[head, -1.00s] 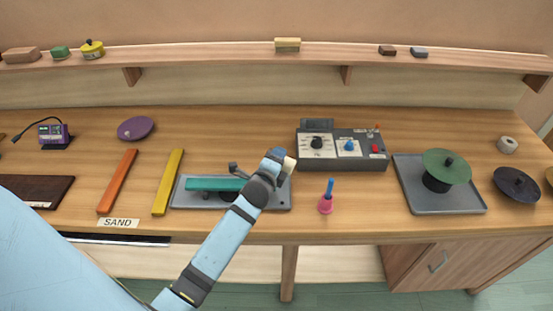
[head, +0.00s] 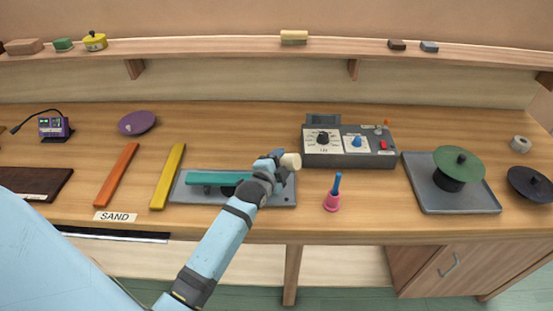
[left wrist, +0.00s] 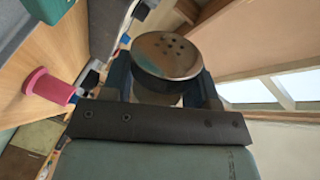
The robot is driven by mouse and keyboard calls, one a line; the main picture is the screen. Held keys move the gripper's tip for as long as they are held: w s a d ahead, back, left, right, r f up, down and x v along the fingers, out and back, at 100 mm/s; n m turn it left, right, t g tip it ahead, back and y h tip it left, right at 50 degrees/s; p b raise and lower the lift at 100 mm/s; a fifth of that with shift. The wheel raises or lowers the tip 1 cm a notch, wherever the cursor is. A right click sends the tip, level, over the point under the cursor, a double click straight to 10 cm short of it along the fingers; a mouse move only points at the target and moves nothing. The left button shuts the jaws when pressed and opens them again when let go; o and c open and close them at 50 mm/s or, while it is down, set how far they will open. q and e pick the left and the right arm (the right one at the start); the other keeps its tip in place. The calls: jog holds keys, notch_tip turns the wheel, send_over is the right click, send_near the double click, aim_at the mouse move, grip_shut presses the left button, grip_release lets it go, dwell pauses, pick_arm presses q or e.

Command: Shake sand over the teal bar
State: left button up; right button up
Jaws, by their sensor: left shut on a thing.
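The teal bar (head: 210,178) lies across a grey tray (head: 188,196) near the middle of the bench. My left gripper (head: 274,164) is above the tray's right part, beyond the bar's right end. It is shut on a shaker (head: 291,160), whose cream side shows in the head view. In the left wrist view the shaker's round metal lid (left wrist: 166,56) with several holes shows between the fingers (left wrist: 163,85). No falling sand is visible. The gripper and forearm hide part of the tray. My right gripper is out of view.
A pink bell with a blue handle (head: 333,198) stands right of the tray. A control box (head: 349,160) sits behind it. Yellow (head: 168,177) and orange (head: 117,175) bars lie left, near a SAND label (head: 115,217). A green disc stand (head: 459,163) is farther right.

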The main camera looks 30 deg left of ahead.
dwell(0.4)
pick_arm(q)
jog(key=shift+s+a+p, duration=0.3)
jog(key=shift+s+a, duration=0.15)
jog(key=shift+a, duration=0.25)
jog(key=shift+s+a+p, duration=0.25)
jog(key=shift+s+a, duration=0.15)
jog(key=shift+a, duration=0.25)
jog(key=shift+s+a+r, duration=0.1)
jog(key=shift+s+a, duration=0.35)
jog(key=shift+a, duration=0.25)
jog(key=shift+s+a+p, duration=0.35)
jog(key=shift+s+a, duration=0.1)
jog(key=shift+a, duration=0.25)
jog(key=shift+s+a+p, duration=0.3)
jog(key=shift+s+a, duration=0.1)
jog(key=shift+a, duration=0.3)
